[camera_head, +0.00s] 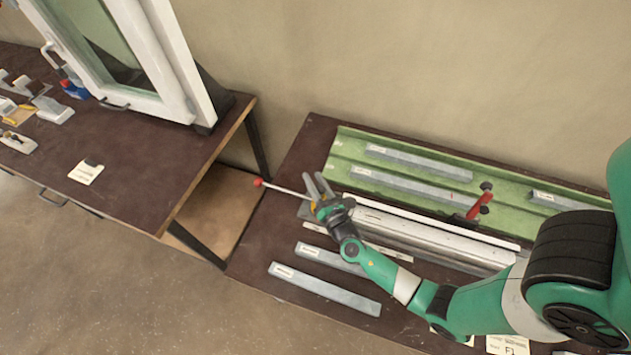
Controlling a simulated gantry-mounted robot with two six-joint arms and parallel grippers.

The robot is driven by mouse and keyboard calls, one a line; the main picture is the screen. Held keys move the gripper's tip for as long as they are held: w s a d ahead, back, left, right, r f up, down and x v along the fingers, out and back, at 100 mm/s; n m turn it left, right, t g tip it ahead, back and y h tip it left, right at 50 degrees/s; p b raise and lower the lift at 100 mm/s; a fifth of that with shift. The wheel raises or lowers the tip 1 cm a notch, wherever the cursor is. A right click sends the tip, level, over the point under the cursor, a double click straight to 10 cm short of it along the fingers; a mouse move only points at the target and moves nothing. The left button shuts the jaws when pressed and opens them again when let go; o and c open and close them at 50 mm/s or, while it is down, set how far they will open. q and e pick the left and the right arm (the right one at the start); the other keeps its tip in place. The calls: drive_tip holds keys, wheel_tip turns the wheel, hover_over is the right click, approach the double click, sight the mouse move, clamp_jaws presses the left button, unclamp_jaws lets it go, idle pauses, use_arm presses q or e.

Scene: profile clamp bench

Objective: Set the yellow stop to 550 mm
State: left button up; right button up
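My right gripper (317,184) is over the left end of the long silver profile clamp bed (430,237). Its two grey fingers point away from the arm and stand apart, with nothing visible between them. A small yellow patch (321,212) shows right at the gripper's base; it may be the yellow stop, but the gripper covers most of it, and I cannot tell whether they touch. A pale scale strip (390,254) runs along the near side of the bed; its numbers are too small to read. My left gripper is not in view.
A rod with a red ball end (258,182) sticks out left of the bed. A red-handled clamp (479,205) stands at the right. Grey profiles lie in the green tray (345,150) behind and on the bench (325,291) in front. A second table (130,170) holds a window frame.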

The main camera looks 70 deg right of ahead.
drive_tip(key=o, duration=0.4)
drive_tip(key=p+v, duration=0.1)
drive_tip(key=v, duration=1)
drive_tip(key=shift+s+a, duration=0.25)
drive_tip(key=shift+s, duration=0.05)
